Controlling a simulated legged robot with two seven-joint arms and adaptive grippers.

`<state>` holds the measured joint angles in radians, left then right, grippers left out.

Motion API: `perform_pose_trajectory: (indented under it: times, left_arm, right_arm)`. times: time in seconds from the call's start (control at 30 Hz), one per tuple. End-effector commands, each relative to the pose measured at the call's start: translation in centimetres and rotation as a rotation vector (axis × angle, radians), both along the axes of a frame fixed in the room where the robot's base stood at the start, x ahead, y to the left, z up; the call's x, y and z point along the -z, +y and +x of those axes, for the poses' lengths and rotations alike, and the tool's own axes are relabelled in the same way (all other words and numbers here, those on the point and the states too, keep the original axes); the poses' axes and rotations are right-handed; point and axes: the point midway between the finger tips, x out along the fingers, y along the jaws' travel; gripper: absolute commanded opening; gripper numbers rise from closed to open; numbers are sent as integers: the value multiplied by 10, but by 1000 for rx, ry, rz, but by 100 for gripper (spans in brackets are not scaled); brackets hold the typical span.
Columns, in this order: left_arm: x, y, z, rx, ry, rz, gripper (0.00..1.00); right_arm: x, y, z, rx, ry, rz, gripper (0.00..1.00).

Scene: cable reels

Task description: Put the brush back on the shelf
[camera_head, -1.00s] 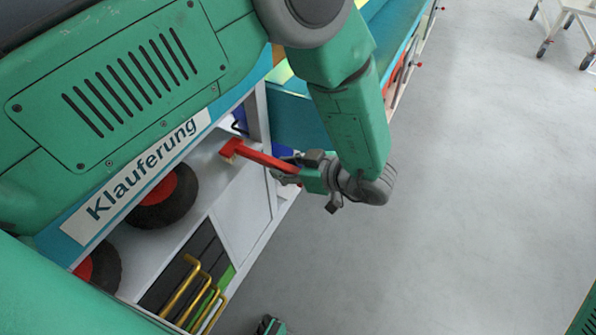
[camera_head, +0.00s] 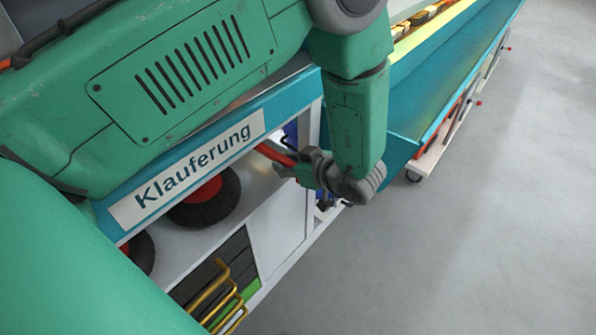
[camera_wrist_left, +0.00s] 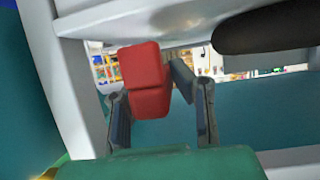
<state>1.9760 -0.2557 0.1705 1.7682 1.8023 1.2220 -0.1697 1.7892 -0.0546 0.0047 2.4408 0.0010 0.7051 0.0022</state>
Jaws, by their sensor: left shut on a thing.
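The red brush (camera_head: 277,154) is held in my left gripper (camera_head: 303,165) at the opening of the shelf (camera_head: 262,193). Its far end is hidden behind the shelf's blue top edge in the head view. In the left wrist view the red brush (camera_wrist_left: 146,80) sits between the two fingers of my left gripper (camera_wrist_left: 160,105). The white shelf surface (camera_wrist_left: 150,18) shows close above it in that picture. My right gripper is not in view.
Black wheels with red hubs (camera_head: 205,200) lie on the shelf to the left. Yellow handles (camera_head: 215,295) stand in the lower compartment. A blue tray (camera_head: 440,90) runs along the right side. Grey floor (camera_head: 470,240) is clear at the right.

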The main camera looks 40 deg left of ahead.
Motion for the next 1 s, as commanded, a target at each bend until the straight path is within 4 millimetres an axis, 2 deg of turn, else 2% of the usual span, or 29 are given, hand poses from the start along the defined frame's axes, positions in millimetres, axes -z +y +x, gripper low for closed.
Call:
perform_pose_trajectory:
  times: [0.57,0.8,1.0]
  left_arm:
    - [1,69,6,-1,-1,1,0]
    - [21,69,6,-1,0,0,0]
    - [26,69,6,0,0,1,0]
  right_arm:
    - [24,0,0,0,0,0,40]
    - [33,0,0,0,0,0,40]
    - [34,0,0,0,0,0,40]
